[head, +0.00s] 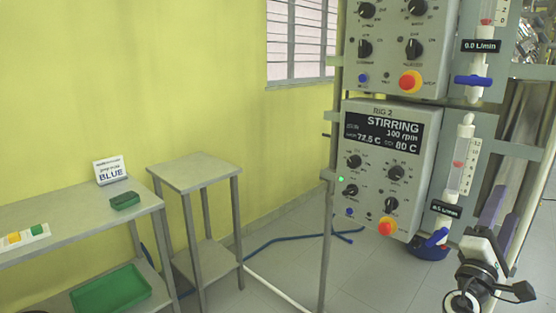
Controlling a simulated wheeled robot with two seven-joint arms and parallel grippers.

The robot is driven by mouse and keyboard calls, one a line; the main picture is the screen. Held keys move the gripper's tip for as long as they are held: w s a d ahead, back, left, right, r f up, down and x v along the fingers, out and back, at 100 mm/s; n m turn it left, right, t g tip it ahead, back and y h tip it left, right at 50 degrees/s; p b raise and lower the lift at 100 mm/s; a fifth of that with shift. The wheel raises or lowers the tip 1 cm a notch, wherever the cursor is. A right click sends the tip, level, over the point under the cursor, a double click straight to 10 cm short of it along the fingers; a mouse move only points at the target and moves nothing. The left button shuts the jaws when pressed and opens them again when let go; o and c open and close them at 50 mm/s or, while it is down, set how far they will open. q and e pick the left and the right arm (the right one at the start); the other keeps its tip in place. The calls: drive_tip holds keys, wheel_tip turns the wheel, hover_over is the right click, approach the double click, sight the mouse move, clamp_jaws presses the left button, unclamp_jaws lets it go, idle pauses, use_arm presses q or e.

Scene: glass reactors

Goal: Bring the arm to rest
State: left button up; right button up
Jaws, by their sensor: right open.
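My right gripper (500,213) is at the lower right of the head view. Its two grey-purple fingers point up and away from me, apart, with nothing seen between them. It is just right of the lower flow meter (462,165), which has a blue valve handle (437,237) and reads 0.5 L/min. I cannot tell the exact gap between the gripper and the meter. My left gripper is not in view.
The RIG 2 control box (385,170) reads STIRRING 100 rpm; another box (398,45) is above it. A metal frame post (327,245) stands left of them. Floor between is mostly clear.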

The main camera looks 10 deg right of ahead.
wheel_tip(320, 180, down, 17)
drive_tip(key=s+a+n+y, duration=0.2)
drive_tip(key=y, duration=0.6)
drive_tip(key=s+a+f+m+g+y, duration=0.1)
drive_tip(key=s+a+f+y, duration=0.25)
drive_tip(key=f, duration=0.45)
drive_tip(key=s+a+f+m+g+y, duration=0.1)
drive_tip(key=s+a+f+y, duration=0.2)
drive_tip(key=f, duration=0.4)
drive_tip(key=s+a+f+m+g+y, duration=0.25)
drive_tip(key=s+a+f, duration=0.25)
drive_tip(key=s+a, duration=0.35)
drive_tip(key=s+a+f+m+g+y, duration=0.2)
drive_tip(key=s+a+f+y, duration=0.2)
drive_tip(key=s+a+f, duration=0.35)
drive_tip(key=s+a+r+m+t, duration=0.1)
drive_tip(key=a+m, duration=0.4)
drive_tip(key=a, duration=0.8)
drive_tip(key=shift+s+r+y, duration=0.25)
drive_tip(key=shift+r+y, duration=0.15)
drive_tip(key=shift+r, duration=0.3)
